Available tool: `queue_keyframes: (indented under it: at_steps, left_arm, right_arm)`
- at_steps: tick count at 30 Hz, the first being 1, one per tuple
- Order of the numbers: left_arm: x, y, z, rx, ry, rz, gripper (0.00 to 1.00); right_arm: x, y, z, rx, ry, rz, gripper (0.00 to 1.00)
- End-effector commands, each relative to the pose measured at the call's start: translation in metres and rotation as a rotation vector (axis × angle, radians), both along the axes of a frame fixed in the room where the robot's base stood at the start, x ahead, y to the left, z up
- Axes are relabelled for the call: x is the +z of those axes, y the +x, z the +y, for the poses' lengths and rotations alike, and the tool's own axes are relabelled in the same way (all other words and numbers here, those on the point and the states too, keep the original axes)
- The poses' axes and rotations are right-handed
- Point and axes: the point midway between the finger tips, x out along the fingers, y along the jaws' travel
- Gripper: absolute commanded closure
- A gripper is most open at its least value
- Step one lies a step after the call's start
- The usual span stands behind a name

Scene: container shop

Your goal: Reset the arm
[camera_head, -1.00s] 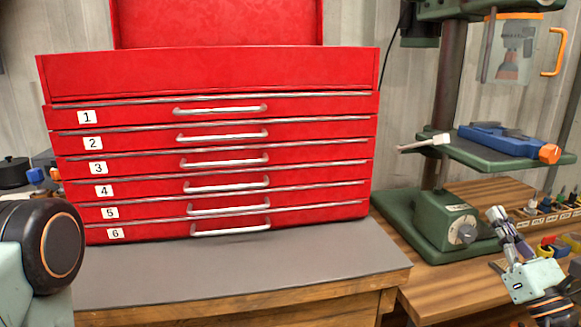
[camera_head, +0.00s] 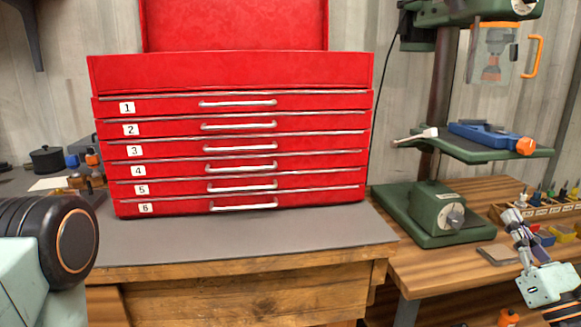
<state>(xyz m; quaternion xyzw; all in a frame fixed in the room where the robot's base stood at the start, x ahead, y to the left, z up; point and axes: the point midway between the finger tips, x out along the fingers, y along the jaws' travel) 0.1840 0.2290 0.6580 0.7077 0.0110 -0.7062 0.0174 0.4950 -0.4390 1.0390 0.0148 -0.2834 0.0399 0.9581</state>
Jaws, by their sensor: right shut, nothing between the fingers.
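My right gripper (camera_head: 513,218) is at the right edge, shut and empty, pointing up and to the left. It shows in front of the wooden bench beside the drill press base. A pale, rounded part of my left arm with a black joint (camera_head: 72,240) fills the lower left. My left gripper is out of view.
A red tool chest (camera_head: 230,72) with several numbered drawers, all shut, stands on a grey-topped bench (camera_head: 240,238). A green drill press (camera_head: 437,207) stands right on a wooden bench (camera_head: 440,270). A bit rack (camera_head: 550,210) is near my right gripper.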

Motion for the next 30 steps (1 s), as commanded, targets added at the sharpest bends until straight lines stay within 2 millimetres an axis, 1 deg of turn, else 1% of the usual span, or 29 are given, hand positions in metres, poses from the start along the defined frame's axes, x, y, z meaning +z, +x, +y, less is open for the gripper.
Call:
queue_keyframes:
  at_steps: [3, 5, 8, 11, 14, 17, 18, 20, 21, 23, 24, 26, 27, 29, 30]
  left_arm:
    - [0.000, 0.000, 0.000, -0.001, 0.000, 0.000, 1.00]
    - [0.000, 0.000, 0.000, -0.001, 0.000, -0.001, 1.00]
    - [0.000, 0.000, 0.000, -0.001, 0.000, -0.001, 1.00]
    - [0.000, 0.000, 0.000, -0.001, 0.000, -0.001, 1.00]
    - [0.000, 0.000, 0.000, -0.001, 0.000, -0.001, 1.00]
    - [0.000, 0.000, 0.000, -0.001, 0.000, -0.001, 1.00]
    - [0.000, 0.000, 0.000, -0.001, 0.000, -0.001, 1.00]
    - [0.000, 0.000, 0.000, -0.001, 0.000, -0.001, 1.00]
    - [0.000, 0.000, 0.000, -0.001, 0.000, -0.001, 1.00]
    - [0.000, 0.000, 0.000, -0.001, 0.000, -0.001, 1.00]
    - [0.000, 0.000, 0.000, -0.001, 0.000, -0.001, 1.00]
    - [0.000, 0.000, 0.000, -0.001, 0.000, 0.000, 1.00]
    - [0.000, 0.000, 0.000, -0.001, 0.000, 0.000, 1.00]
    - [0.000, 0.000, 0.000, -0.001, 0.000, 0.000, 1.00]
    - [0.000, 0.000, 0.000, -0.001, 0.000, 0.000, 1.00]
  right_arm:
    - [-0.006, 0.004, 0.003, 0.015, 0.001, 0.028, 1.00]
    - [-0.014, 0.008, 0.010, 0.045, -0.011, 0.069, 1.00]
    - [-0.026, 0.013, 0.025, 0.102, -0.047, 0.130, 1.00]
    - [-0.040, 0.015, 0.046, 0.170, -0.092, 0.194, 1.00]
    - [-0.057, 0.014, 0.071, 0.250, -0.158, 0.266, 1.00]
    - [-0.078, 0.009, 0.104, 0.352, -0.262, 0.355, 1.00]
    - [-0.089, 0.004, 0.119, 0.400, -0.323, 0.400, 1.00]
    - [-0.111, -0.006, 0.143, 0.478, -0.431, 0.476, 1.00]
    - [-0.129, -0.015, 0.157, 0.531, -0.517, 0.534, 1.00]
    - [-0.157, -0.033, 0.176, 0.608, -0.658, 0.621, 1.00]
    - [-0.177, -0.045, 0.184, 0.654, -0.758, 0.677, 1.00]
    - [-0.206, -0.066, 0.192, 0.717, -0.919, 0.758, 1.00]
    - [-0.225, -0.081, 0.194, 0.756, -1.032, 0.807, 1.00]
    - [-0.251, -0.103, 0.192, 0.806, -1.211, 0.870, 1.00]
    - [-0.267, -0.117, 0.188, 0.833, -1.335, 0.903, 1.00]
